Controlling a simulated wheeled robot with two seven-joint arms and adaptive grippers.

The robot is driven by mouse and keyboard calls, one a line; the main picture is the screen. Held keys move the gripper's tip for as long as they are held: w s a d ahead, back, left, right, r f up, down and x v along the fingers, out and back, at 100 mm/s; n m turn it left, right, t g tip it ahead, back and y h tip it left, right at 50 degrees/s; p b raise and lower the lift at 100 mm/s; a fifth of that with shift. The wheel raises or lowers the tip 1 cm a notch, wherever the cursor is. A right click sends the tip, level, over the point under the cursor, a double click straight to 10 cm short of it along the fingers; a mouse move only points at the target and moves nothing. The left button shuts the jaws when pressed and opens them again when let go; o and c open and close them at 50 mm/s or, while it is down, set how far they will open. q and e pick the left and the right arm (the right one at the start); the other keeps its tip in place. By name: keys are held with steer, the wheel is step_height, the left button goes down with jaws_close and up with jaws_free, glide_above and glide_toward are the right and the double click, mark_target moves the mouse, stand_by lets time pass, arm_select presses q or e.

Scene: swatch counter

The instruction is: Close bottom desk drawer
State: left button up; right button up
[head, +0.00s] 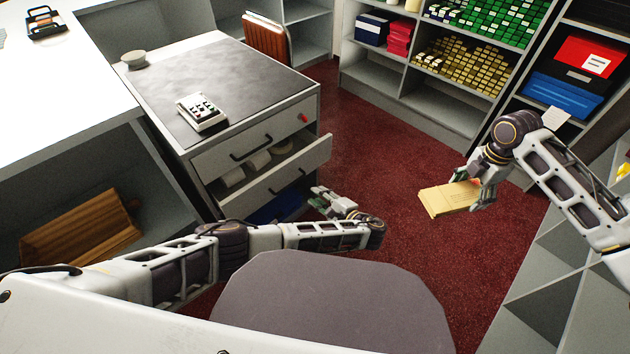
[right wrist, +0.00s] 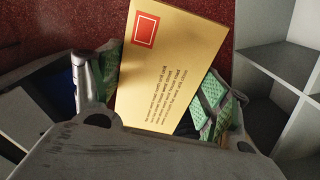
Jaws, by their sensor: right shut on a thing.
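The grey desk (head: 205,155) stands left of centre in the head view. Its upper drawer (head: 250,145) is shut. A lower drawer (head: 275,180) is pulled out and shows pale rolls (head: 258,160) inside. Below it a blue thing (head: 277,207) shows in the desk's bottom part; my left arm partly hides this area, and I cannot tell how far any bottom drawer is out. My left gripper (head: 328,203) is just right of the desk's lower front; its finger opening is unclear. My right gripper (head: 484,184) is shut on a tan envelope (head: 447,199), also in the right wrist view (right wrist: 175,65).
A calculator (head: 202,112) and a small round dish (head: 133,59) are on the desk top. Shelves with swatches (head: 465,65) stand at the back. Red carpet (head: 385,130) is free between desk and shelves. A grey rounded surface (head: 330,310) is in front.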

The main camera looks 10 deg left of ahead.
mark_target(296, 180)
arm_select(q)
steer(key=shift+s+a+r+n, duration=0.1)
steer(key=shift+r+n, duration=0.05)
steer(key=shift+n, duration=0.8)
steer(key=shift+a+r+n, duration=0.1)
steer(key=shift+r+n, duration=0.1)
steer(key=shift+n, duration=0.8)
steer(key=shift+s+a+r+n, duration=0.1)
steer(key=shift+r+n, duration=0.05)
steer(key=shift+n, duration=0.8)
steer(key=shift+w, duration=0.15)
steer(key=shift+b+x, duration=1.25)
steer(key=shift+x, duration=4.65)
arm_select(e)
steer(key=shift+f, duration=1.2)
arm_select(q)
steer(key=shift+a+r, duration=0.15)
steer(key=shift+c, duration=0.2)
jaws_close()
